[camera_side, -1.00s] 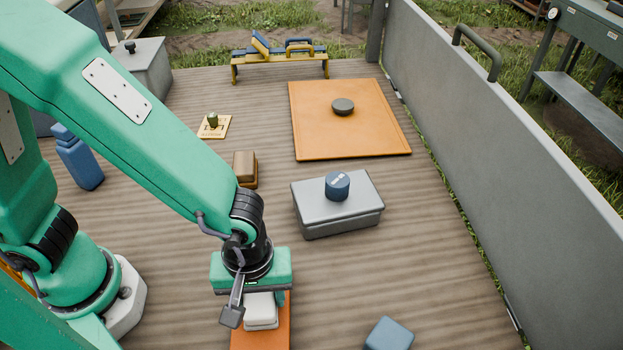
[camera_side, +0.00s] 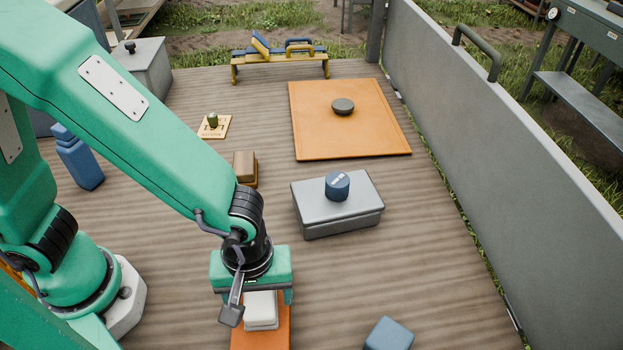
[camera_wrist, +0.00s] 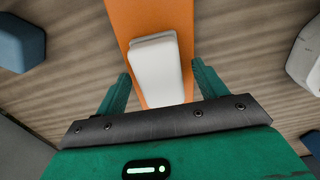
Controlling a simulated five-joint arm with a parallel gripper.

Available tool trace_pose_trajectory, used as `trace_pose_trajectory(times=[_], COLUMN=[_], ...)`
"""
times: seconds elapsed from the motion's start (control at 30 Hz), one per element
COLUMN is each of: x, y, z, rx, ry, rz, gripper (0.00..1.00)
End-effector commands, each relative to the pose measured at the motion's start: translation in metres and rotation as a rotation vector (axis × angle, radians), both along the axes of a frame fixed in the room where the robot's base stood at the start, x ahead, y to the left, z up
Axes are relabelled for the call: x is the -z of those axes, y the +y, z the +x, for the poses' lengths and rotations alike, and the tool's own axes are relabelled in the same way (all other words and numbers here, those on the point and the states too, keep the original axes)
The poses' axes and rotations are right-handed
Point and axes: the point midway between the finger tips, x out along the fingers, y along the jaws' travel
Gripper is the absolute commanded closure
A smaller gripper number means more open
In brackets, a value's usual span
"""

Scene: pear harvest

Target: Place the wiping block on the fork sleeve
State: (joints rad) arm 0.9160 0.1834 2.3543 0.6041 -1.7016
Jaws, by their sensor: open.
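A white block (camera_side: 262,312), which I take as the wiping block, lies flat on a narrow orange strip (camera_side: 277,340), which I take as the fork sleeve. In the wrist view the white block (camera_wrist: 157,72) rests on the orange strip (camera_wrist: 124,22), within its width. My gripper (camera_side: 258,300) is low over the block. In the wrist view my gripper (camera_wrist: 160,72) is open, with one finger on each side of the block and a gap to each. The strip's near end is cut off in the side view.
A grey box (camera_side: 340,222) with a blue cylinder (camera_side: 338,186) stands to the right. A brown block (camera_side: 245,166) lies behind my gripper. A blue block (camera_side: 389,334) is at front right. An orange mat (camera_side: 320,130) with a dark disc lies further back. A grey wall (camera_side: 500,150) bounds the right.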

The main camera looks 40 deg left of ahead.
Motion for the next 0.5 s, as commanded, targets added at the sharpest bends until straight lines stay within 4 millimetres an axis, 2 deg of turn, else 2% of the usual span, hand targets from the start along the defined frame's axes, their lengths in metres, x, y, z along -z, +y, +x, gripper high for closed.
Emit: trace_pose_trajectory(times=[0.27, 0.5], x=[-0.028, -0.064], y=[-0.001, -0.001], z=[0.001, 0.001], rx=[0.000, 0.000], ry=[-0.004, -0.004], rz=[-0.005, -0.006], gripper=[0.29, 0.29])
